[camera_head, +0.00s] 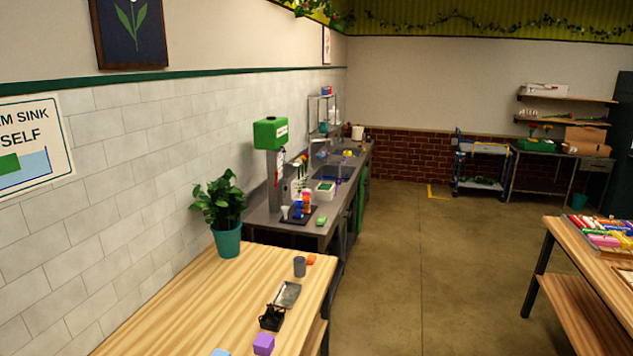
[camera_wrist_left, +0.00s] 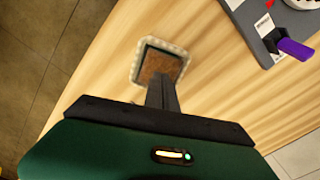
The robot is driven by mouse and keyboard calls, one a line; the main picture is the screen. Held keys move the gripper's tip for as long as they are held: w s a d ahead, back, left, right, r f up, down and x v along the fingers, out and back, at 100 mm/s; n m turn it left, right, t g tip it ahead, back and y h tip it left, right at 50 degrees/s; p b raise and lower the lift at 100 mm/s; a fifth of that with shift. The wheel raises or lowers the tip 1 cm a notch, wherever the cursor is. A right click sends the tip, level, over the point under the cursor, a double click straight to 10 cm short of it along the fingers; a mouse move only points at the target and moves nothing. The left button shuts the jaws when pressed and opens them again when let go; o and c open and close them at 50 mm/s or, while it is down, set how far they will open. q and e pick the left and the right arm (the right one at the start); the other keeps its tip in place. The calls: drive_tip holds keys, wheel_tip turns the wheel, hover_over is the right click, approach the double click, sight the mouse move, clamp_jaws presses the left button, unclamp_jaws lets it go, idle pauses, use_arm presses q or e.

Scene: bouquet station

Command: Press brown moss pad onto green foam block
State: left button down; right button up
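In the left wrist view, a brown pad (camera_wrist_left: 160,64), probably the moss pad, lies in a dark square holder with a pale rim (camera_wrist_left: 138,68) on a wooden table. My left gripper (camera_wrist_left: 161,90) has its dark fingers together in front of it; whether they touch the pad is hidden. In the head view, a green block sits in a white container (camera_head: 325,196) on the far counter. A smaller green piece (camera_head: 321,219) lies near that counter's front end. I cannot tell which is the foam block. Neither gripper is clearly seen in the head view.
The near wooden table (camera_head: 215,305) holds a potted plant (camera_head: 228,240), a grey cup (camera_head: 300,266), a metal tray (camera_head: 288,295) and a purple cube (camera_head: 263,344). Another table (camera_head: 570,250) with colourful items stands at right. The floor (camera_head: 430,260) between is clear.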

use_arm(q)
drive_tip(key=shift+d, duration=0.15)
idle(0.3)
drive_tip(key=shift+f, duration=0.15)
drive_tip(key=shift+f, duration=0.15)
drive_tip(key=shift+f+b, duration=0.45)
drive_tip(key=shift+b, duration=0.05)
drive_tip(key=shift+s+f, duration=0.15)
idle(1.2)
